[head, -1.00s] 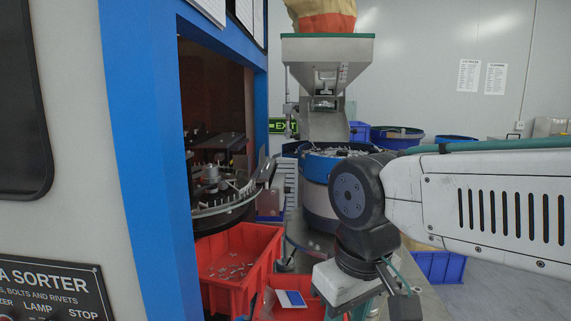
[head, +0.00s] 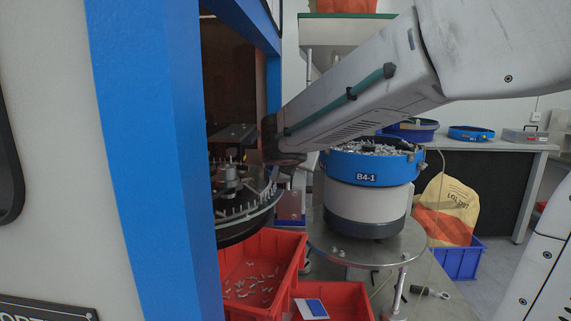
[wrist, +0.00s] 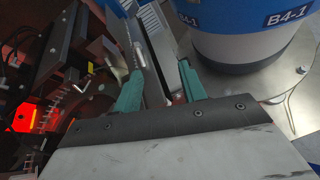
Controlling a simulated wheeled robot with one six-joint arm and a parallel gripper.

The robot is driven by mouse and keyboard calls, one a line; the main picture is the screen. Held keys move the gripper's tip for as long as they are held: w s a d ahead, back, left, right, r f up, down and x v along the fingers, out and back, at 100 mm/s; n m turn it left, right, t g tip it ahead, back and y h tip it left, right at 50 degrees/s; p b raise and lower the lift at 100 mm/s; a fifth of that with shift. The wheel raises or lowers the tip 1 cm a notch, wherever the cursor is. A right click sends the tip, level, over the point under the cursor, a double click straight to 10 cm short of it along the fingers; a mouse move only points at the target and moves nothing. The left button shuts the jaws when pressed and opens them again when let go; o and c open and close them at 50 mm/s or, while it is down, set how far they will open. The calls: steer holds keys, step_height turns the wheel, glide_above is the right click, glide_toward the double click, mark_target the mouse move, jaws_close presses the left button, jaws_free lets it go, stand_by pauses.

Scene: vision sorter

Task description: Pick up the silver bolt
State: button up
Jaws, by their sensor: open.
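Several small silver bolts or rivets stand upright around the rim of the dark round dial (head: 245,215) inside the blue-framed machine in the head view. I cannot tell which one is the silver bolt of the task. In the wrist view, small upright pins (wrist: 48,118) show at the left, near a red glow. My gripper (wrist: 157,76) is open, its two teal fingers apart on either side of a metal feed track (wrist: 160,45). I see no bolt clearly held between them. In the head view the fingers are hidden behind my arm and the machine.
A blue-rimmed feeder bowl (head: 368,166) full of metal parts stands right of the dial on a round metal plate (head: 385,250). Red bins (head: 290,245) with loose parts sit below the dial. The blue machine frame (head: 145,150) stands close at left.

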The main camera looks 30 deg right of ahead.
steer(key=w+n, duration=0.2)
steer(key=w, duration=0.1)
steer(key=w+n+t, duration=0.1)
steer(key=n, duration=0.1)
steer(key=shift+w+a, duration=0.2)
steer(key=shift+a, duration=0.1)
steer(key=shift+y, duration=0.3)
steer(key=x, duration=0.7)
steer(key=shift+r, duration=0.1)
jaws_close()
